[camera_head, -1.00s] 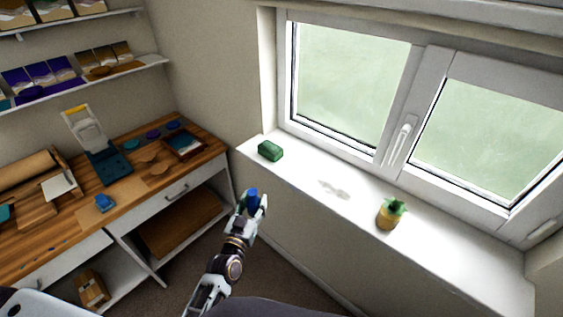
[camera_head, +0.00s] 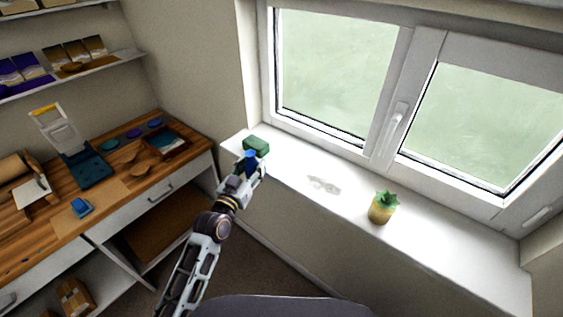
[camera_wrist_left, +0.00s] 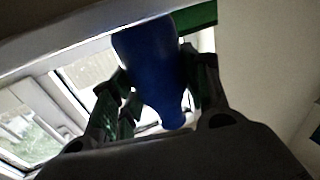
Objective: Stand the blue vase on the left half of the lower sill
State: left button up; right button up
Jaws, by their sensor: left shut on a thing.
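The blue vase (camera_head: 250,158) is held in my left gripper (camera_head: 250,168), at the left end of the window sill (camera_head: 295,180). In the left wrist view the vase (camera_wrist_left: 152,65) sits between the two fingers (camera_wrist_left: 160,95), which are shut on it. In the head view my gripper hides most of the vase. I cannot tell whether the vase touches the sill. My right gripper is not in view.
A green block (camera_head: 257,145) lies on the sill right behind the vase. A potted plant in a yellow pot (camera_head: 382,210) stands further right on the sill. Between them the sill is clear apart from a grey shadow patch. A wooden workbench (camera_head: 120,185) stands at left.

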pick_arm(q)
jog(key=w+d+r+m+g+h+b, duration=0.3)
jog(key=w+d+r+m+h+b, duration=0.1)
jog(key=d+r, duration=0.6)
jog(key=shift+w+d+r+m+g+h+b, duration=0.3)
jog(key=shift+w+d+h+b, duration=0.1)
jog(key=shift+w+h+b, duration=0.55)
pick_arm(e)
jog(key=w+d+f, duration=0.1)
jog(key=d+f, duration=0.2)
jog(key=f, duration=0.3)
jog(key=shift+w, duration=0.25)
pick_arm(q)
jog(key=shift+s, duration=0.2)
jog(key=shift+f, duration=2.55)
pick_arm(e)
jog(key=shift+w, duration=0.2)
